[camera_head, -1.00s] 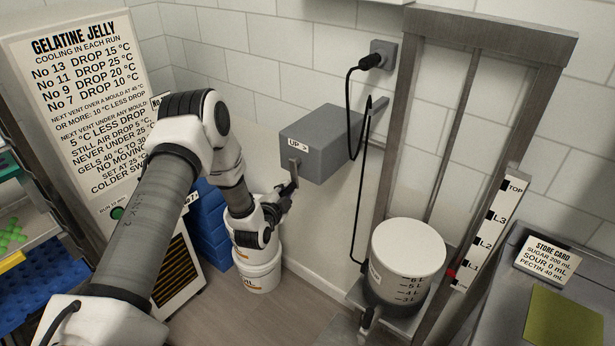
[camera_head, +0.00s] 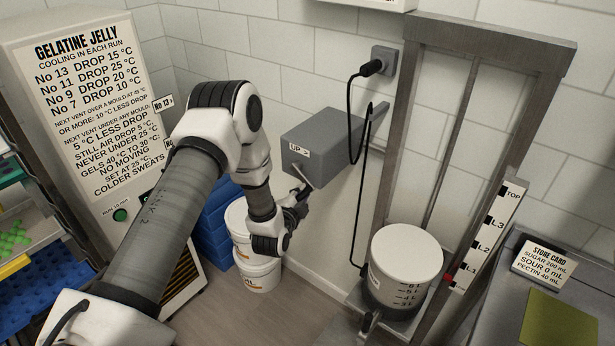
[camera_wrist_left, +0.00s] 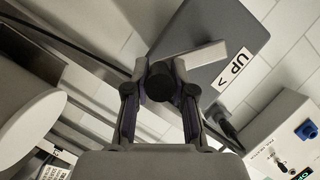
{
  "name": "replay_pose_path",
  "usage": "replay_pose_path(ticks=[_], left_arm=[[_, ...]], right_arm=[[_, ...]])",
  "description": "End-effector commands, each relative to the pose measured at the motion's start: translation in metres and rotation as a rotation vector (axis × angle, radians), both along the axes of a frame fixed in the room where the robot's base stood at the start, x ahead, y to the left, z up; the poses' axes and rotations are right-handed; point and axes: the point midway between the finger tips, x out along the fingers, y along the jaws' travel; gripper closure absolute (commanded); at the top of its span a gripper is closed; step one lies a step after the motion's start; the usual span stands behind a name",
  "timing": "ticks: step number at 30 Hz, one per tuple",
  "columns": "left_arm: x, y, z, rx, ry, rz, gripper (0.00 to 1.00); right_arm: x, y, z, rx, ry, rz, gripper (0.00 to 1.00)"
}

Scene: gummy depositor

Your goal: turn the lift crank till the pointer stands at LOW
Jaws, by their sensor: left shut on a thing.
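The lift crank (camera_head: 303,177) is a pale bar on the front of a grey box (camera_head: 318,145) labelled "UP >". In the head view it points down and to the right. My left gripper (camera_head: 303,193) is shut on the crank's handle. The left wrist view shows the dark round knob (camera_wrist_left: 160,82) between the fingers and the crank bar (camera_wrist_left: 203,56) beyond. The red pointer (camera_head: 449,279) stands near the lower end of the white scale (camera_head: 489,235), around or just below L1. I cannot make out a LOW mark. My right gripper is out of view.
A white-lidded vessel (camera_head: 405,252) sits low in the metal lift frame (camera_head: 392,130). A black cable (camera_head: 351,130) hangs beside the crank box. White buckets (camera_head: 258,275) and blue crates (camera_head: 215,230) stand below my left arm. A counter (camera_head: 505,290) is at right.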

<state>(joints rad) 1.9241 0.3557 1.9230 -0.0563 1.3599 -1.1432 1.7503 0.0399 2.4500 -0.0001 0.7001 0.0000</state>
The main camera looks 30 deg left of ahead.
Motion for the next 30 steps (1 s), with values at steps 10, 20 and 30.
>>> replay_pose_path(ticks=[10, 20, 30], left_arm=[[0.002, -0.003, 0.007, 0.002, -0.008, -0.001, 1.0], [0.003, -0.004, 0.024, 0.003, -0.013, 0.001, 1.0], [0.003, -0.006, 0.035, 0.002, -0.016, 0.005, 0.55]], right_arm=[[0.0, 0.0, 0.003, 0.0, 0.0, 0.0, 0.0], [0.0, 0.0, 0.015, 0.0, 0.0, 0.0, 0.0], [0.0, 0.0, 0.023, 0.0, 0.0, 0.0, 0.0]])
